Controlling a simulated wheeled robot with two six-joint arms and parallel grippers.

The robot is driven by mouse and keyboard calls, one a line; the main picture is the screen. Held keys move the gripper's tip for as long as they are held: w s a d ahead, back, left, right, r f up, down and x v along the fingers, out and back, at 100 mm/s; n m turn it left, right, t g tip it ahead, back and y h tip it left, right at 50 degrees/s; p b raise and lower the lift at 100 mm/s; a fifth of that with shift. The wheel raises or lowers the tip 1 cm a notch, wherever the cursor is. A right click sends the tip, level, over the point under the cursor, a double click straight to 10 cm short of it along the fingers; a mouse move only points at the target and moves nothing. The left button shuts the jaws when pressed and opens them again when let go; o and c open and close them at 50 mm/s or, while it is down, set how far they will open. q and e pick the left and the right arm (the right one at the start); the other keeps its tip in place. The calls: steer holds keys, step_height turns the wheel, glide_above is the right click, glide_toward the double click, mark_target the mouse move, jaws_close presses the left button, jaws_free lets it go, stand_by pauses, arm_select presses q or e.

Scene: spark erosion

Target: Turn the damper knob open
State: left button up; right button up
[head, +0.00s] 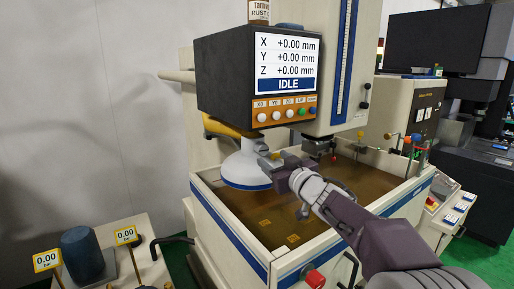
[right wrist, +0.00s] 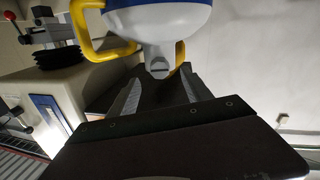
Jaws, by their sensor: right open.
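A white extraction hood (head: 245,168) with a blue rim hangs over the machine's tank in the head view. It fills the top of the right wrist view (right wrist: 160,20), with yellow handle-like bars beside it. A small grey knob (right wrist: 160,68) with a line across its face sits on the hood's neck, between my fingertips in the picture. In the head view the knob is largely hidden by my gripper. My right gripper (head: 270,163) is open at the hood's right side; its two fingers (right wrist: 160,85) point at the knob. Contact cannot be told. My left gripper is out of view.
The display box (head: 258,75), reading IDLE, hangs just above the hood. The tank (head: 232,222) holds brownish liquid below my right arm. Posts with coloured knobs (head: 421,142) stand at the tank's right. Gauge signs (head: 125,235) stand at lower left.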

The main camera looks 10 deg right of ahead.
mark_target(264, 150)
steer(key=shift+w+a+r+p, duration=0.1)
steer(key=shift+w+r+p, duration=0.2)
steer(key=shift+w+p, duration=0.15)
steer(key=shift+w+a+r+p, duration=0.1)
steer(key=shift+w+r+p, duration=0.2)
steer(key=shift+w, duration=0.2)
steer(key=w, duration=0.2)
steer(key=w+p, duration=0.1)
steer(key=w, duration=0.1)
steer(key=w+a+f, duration=0.1)
steer(key=w, duration=0.1)
steer(key=shift+w+f, duration=0.1)
steer(key=shift+w, duration=0.2)
steer(key=shift+s+d+r, duration=0.15)
steer(key=shift+s+r, duration=0.2)
steer(key=shift+s, duration=0.45)
steer(key=shift+c, duration=0.7)
jaws_close()
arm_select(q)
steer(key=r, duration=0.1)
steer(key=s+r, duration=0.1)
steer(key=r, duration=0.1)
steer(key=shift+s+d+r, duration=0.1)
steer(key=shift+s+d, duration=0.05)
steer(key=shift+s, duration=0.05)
arm_select(e)
steer(key=shift+f, duration=0.1)
